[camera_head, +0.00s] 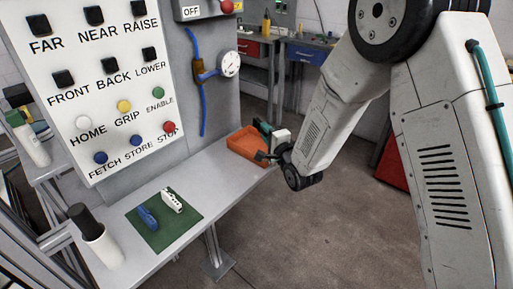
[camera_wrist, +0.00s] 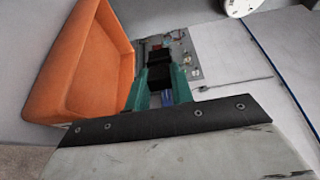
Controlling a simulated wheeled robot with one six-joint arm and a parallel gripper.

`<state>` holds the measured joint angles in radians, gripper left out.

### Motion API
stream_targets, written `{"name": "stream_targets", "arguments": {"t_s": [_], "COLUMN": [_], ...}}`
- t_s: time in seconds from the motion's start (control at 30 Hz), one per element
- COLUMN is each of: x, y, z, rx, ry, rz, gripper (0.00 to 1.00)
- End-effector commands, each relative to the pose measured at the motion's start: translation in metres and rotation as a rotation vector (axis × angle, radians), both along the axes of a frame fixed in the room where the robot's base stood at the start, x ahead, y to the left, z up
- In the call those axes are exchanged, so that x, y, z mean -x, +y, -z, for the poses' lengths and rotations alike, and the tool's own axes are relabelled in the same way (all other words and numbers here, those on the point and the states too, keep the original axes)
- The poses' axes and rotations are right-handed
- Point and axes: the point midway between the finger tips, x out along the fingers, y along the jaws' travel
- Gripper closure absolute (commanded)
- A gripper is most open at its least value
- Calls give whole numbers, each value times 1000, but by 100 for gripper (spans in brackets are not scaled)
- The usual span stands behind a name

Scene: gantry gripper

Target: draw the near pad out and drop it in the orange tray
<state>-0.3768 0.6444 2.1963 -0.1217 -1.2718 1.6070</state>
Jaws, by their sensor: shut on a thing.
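My gripper (camera_wrist: 161,82) has green fingers, shut on a small black piece (camera_wrist: 160,76), which I take to be the pad. The fingers partly hide it, and its lower end is hard to make out. The orange tray (camera_wrist: 80,66) is just left of the fingers in the wrist view. In the head view the orange tray (camera_head: 246,149) stands at the far end of the grey bench. My gripper (camera_head: 264,142) is at its right side there, small and partly hidden by my wrist. I cannot tell its height above the tray.
A button panel (camera_head: 108,75) stands behind the bench (camera_head: 200,165). A green mat (camera_head: 164,238) holds a blue tool (camera_head: 147,217) and a white tool (camera_head: 172,201). A white bottle with a black cap (camera_head: 101,246) stands near the front.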

Motion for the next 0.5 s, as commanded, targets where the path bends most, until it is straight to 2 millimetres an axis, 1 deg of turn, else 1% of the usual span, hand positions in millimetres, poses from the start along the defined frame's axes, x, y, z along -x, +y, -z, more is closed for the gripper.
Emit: {"name": "stream_targets", "arguments": {"t_s": [0.2, 0.23, 0.27, 0.3, 0.33, 0.5], "x": [0, 0, 0, 0, 0, 0], "y": [0, 0, 0, 0, 0, 0], "z": [0, 0, 0, 0, 0, 0], "rx": [0, 0, 0, 0, 0, 0], "ry": [-1, -1, -1, -1, -1, 0], "rz": [0, 0, 0, 0, 0, 0], "gripper": [97, 74, 66, 55, 51, 51]}}
